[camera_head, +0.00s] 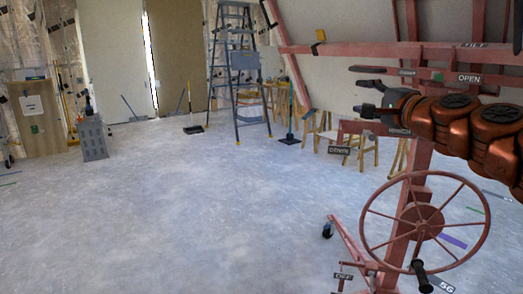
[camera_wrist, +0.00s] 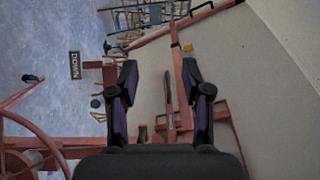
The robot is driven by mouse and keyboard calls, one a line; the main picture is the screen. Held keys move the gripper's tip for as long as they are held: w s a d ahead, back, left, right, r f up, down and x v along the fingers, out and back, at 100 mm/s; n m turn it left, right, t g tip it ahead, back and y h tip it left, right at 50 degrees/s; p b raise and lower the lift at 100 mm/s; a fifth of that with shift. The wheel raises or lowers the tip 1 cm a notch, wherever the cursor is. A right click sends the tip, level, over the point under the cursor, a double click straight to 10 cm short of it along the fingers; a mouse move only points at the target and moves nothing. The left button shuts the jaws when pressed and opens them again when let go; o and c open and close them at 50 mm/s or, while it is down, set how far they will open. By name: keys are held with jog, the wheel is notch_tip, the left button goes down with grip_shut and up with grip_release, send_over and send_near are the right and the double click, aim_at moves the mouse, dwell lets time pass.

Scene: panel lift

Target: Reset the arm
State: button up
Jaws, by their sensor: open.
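My gripper (camera_head: 366,97) is at the right of the head view, at the end of my copper-coloured arm, in front of the red panel lift (camera_head: 418,165). In the wrist view my gripper (camera_wrist: 163,85) shows two dark fingers spread apart with nothing between them. Beyond the fingers are a red lever (camera_wrist: 169,100) and part of the lift's frame. The lift's red spoked handwheel (camera_head: 425,222) stands below my arm, with a black handle at its lower rim. Labels reading DOWN (camera_head: 339,150) and OPEN (camera_head: 469,79) show on the lift.
A stepladder (camera_head: 237,75) stands at the back middle. A grey bin (camera_head: 93,138) stands at the left. A broom with a dustpan (camera_head: 192,125) and wooden sawhorses (camera_head: 345,140) are near the back. The concrete floor at the centre and left is clear.

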jog(key=s+a+f+n+g+y, duration=0.2)
jog(key=s+a+f+n+g, duration=0.35)
jog(key=a+f, duration=0.55)
jog(key=s+a+f+n+g+h, duration=0.1)
jog(key=s+a+f+n+g, duration=0.4)
jog(key=s+f, duration=0.45)
jog(key=s+d+f+n+g+h, duration=0.25)
jog(key=s+f+g+h, duration=0.2)
jog(key=s+f, duration=0.95)
jog(key=s+d+f+g+h, duration=0.1)
jog(key=s+d+f+g, duration=0.1)
jog(key=s+d+f, duration=0.3)
jog(key=s+d+f+g+h, duration=0.2)
jog(key=s+d+f+g, duration=0.1)
jog(key=s, duration=0.4)
notch_tip(320, 180, up, 24)
jog(key=s+t+p, duration=0.1)
jog(key=p, duration=2.1)
jog(key=shift+f+n, duration=0.15)
jog(key=shift+n, duration=0.15)
